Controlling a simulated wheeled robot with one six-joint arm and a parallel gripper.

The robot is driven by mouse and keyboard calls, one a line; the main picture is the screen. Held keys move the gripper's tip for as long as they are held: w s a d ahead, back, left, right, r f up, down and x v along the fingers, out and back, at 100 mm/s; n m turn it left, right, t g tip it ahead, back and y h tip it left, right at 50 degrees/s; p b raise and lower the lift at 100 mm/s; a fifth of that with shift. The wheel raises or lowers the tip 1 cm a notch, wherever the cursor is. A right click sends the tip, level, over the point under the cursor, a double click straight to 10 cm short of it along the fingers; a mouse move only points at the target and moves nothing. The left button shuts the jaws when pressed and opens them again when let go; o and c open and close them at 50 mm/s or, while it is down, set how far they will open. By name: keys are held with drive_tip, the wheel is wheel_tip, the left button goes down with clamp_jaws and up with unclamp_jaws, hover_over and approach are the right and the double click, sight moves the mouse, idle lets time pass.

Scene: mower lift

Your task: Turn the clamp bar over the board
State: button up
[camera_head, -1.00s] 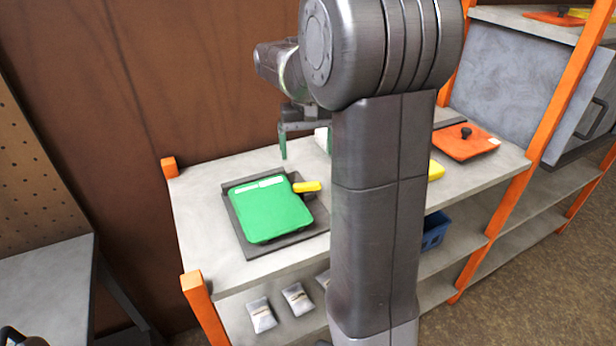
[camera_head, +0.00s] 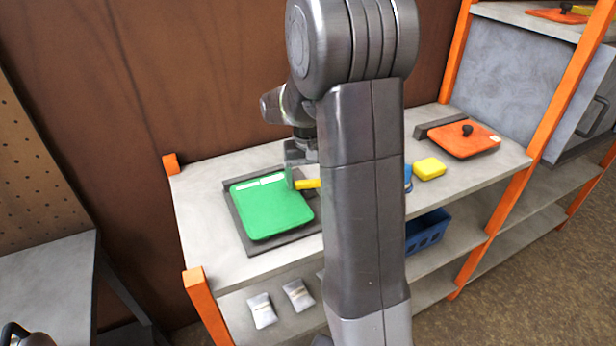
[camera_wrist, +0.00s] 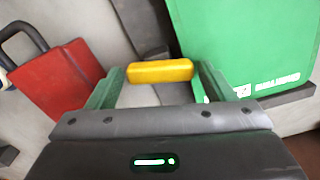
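The green board (camera_head: 268,207) lies flat on a dark base plate (camera_head: 285,241) on the bench; it also shows at the right of the wrist view (camera_wrist: 238,45). The yellow clamp bar (camera_head: 308,184) sticks out to the right from the board's upper right edge, and my arm partly hides it. In the wrist view the clamp bar (camera_wrist: 160,72) lies crosswise between the tips of my gripper (camera_wrist: 158,80). The green fingers are wide apart, one near each end of the bar; I cannot tell whether they touch it. In the head view my gripper (camera_head: 292,165) is low beside the bar.
A red part with a dark handle (camera_wrist: 62,80) is left of my gripper in the wrist view. A yellow block (camera_head: 429,168) and an orange plate with a black knob (camera_head: 465,138) stand right on the bench. Below are a blue crate (camera_head: 428,232) and small packets (camera_head: 262,310).

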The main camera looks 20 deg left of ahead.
sight(308, 181)
drive_tip(key=c, duration=0.6)
drive_tip(key=shift+n, duration=1.7)
drive_tip(key=shift+c, duration=0.2)
drive_tip(key=o, duration=1)
wheel_tip(308, 181, up, 14)
drive_tip(key=shift+f+b, duration=0.1)
drive_tip(key=shift+b, duration=0.2)
drive_tip(key=shift+f, duration=0.1)
